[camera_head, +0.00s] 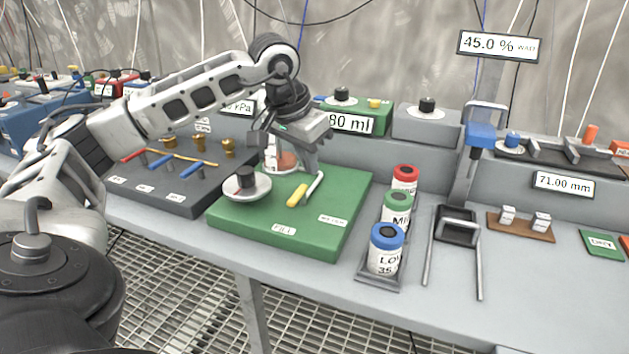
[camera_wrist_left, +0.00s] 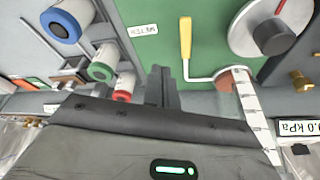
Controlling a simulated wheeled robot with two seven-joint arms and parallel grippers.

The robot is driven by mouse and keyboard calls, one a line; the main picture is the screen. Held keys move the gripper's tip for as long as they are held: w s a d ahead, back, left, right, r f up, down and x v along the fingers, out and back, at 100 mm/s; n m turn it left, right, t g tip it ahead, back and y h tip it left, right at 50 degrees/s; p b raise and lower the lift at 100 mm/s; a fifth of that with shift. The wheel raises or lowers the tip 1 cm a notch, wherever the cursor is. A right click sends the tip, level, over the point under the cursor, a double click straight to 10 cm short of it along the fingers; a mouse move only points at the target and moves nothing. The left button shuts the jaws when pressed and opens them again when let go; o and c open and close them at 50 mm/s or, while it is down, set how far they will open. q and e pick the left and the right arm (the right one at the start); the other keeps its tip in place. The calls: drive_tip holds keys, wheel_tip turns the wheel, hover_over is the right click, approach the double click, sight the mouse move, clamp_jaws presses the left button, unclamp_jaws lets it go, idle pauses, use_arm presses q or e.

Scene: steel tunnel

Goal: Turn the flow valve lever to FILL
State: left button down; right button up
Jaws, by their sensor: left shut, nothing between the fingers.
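The flow valve lever has a yellow handle (camera_head: 297,196) on a bent metal rod, on a green board (camera_head: 350,193). In the head view the handle points toward the front edge, roughly toward the FILL label (camera_head: 284,230). A second label (camera_head: 332,220), apparently METER, lies to its right. In the left wrist view the yellow handle (camera_wrist_left: 185,38) stands beside my fingers, with the METER label (camera_wrist_left: 142,30) on the other side. My left gripper (camera_head: 313,168) is shut and empty, low over the board near the lever's rod; contact cannot be told. The right gripper is out of view.
A black knob on a pale disc (camera_head: 247,189) stands left of the lever. Red, green and blue capped canisters (camera_head: 386,258) stand on the right. A dark board (camera_head: 190,197) with small levers lies left.

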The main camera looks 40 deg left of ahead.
use_arm(q)
drive_tip(key=r, duration=0.2)
drive_tip(key=shift+s+a+r, duration=0.15)
drive_tip(key=shift+a+r, duration=0.15)
drive_tip(key=shift+a, duration=0.05)
idle(0.4)
